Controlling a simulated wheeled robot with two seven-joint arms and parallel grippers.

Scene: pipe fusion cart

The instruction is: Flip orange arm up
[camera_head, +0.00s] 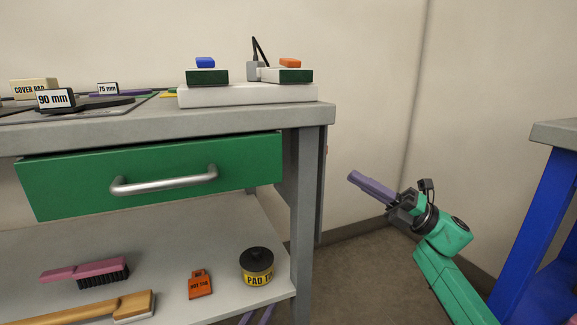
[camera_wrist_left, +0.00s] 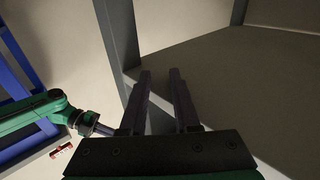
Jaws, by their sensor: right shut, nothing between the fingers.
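No orange arm can be made out clearly. A small orange block (camera_head: 290,63) sits on a dark green block at the right end of the white base (camera_head: 245,94) on the cart top.
The green drawer (camera_head: 150,172) is below the cart top. The lower shelf (camera_head: 222,275) holds a pink brush (camera_head: 85,270), an orange tag (camera_head: 200,284) and a black-lidded tub (camera_head: 257,266). A blue-legged table (camera_head: 540,215) stands at right. Floor between is clear apart from my arm.

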